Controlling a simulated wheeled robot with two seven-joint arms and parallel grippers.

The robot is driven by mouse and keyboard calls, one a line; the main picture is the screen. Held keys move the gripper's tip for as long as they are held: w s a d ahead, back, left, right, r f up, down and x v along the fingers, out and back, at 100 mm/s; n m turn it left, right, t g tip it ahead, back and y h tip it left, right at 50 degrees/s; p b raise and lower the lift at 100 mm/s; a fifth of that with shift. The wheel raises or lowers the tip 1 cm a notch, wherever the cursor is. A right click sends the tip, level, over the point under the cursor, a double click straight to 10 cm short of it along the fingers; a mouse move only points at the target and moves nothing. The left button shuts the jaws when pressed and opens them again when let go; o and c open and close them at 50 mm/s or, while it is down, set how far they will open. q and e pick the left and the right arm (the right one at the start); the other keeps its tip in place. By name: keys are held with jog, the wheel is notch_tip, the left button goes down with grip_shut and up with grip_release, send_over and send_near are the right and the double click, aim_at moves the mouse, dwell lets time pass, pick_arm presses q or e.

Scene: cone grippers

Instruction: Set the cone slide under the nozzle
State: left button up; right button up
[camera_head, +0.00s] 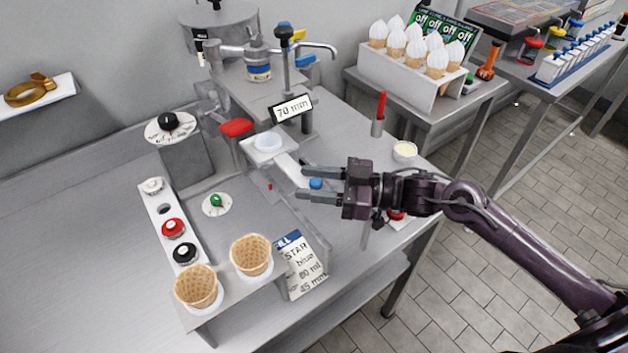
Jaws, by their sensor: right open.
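The cone slide (290,170) looks like a pale bar on the steel worktop, with a white round holder (268,143) at its far end and a blue knob (315,184) at its near end. A dispenser column with a "70 mm" sign (292,108) stands just behind the holder. The nozzle outlet is hard to make out there; I cannot tell how the holder lines up with it. My right gripper (304,182) comes in from the right, open, with its two fingers on either side of the blue knob in this view. Contact cannot be told. My left gripper is not in view.
Filled cones (417,47) sit on another table.

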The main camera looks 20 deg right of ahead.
jog(key=v, duration=0.6)
jog(key=shift+s+d+f+b, duration=0.1)
jog(key=shift+d+b, duration=0.15)
jog(key=shift+b, duration=0.15)
jog(key=shift+s+d, duration=0.25)
jog(key=shift+d, duration=0.35)
